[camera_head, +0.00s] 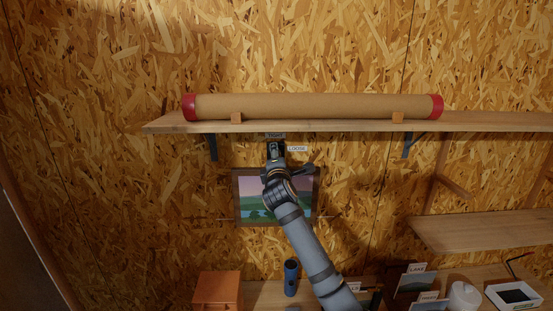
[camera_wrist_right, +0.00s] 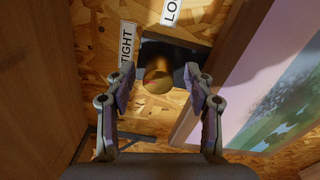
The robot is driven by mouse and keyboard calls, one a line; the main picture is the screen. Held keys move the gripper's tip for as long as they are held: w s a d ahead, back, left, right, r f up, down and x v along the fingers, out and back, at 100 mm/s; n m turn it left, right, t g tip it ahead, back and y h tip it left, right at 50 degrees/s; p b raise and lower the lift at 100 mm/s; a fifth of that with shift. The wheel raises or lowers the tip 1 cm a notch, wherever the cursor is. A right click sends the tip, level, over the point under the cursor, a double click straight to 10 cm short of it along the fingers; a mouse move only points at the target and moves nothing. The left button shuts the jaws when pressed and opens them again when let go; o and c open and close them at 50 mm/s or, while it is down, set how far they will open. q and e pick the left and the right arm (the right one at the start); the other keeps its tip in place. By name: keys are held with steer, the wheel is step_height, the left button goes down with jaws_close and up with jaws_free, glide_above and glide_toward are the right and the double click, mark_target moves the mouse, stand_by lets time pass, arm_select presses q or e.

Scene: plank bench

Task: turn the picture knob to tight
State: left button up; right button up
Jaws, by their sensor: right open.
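The picture (camera_head: 249,211) hangs on the chipboard wall below the upper shelf, and its painted landscape also shows in the right wrist view (camera_wrist_right: 285,105). The round, brass-coloured knob (camera_wrist_right: 157,78) sits on a dark plate (camera_wrist_right: 184,52). A TIGHT label (camera_wrist_right: 127,44) and a LOOSE label (camera_wrist_right: 171,9) lie beside the plate. In the head view the LOOSE label (camera_head: 298,149) shows just right of my right gripper (camera_head: 276,150), which hides the knob. My right gripper's fingers (camera_wrist_right: 159,72) are open, one on each side of the knob; contact cannot be told. My left gripper is not in view.
The upper shelf (camera_head: 470,122) carries a long brown tube (camera_head: 315,106) with red ends, close above my right gripper. A lower shelf (camera_head: 490,232) is at right. An orange-brown box (camera_head: 218,288), a blue cylinder (camera_head: 290,277) and a white-framed device (camera_head: 513,296) stand below.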

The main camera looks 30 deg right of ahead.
steer(key=v, duration=1.2)
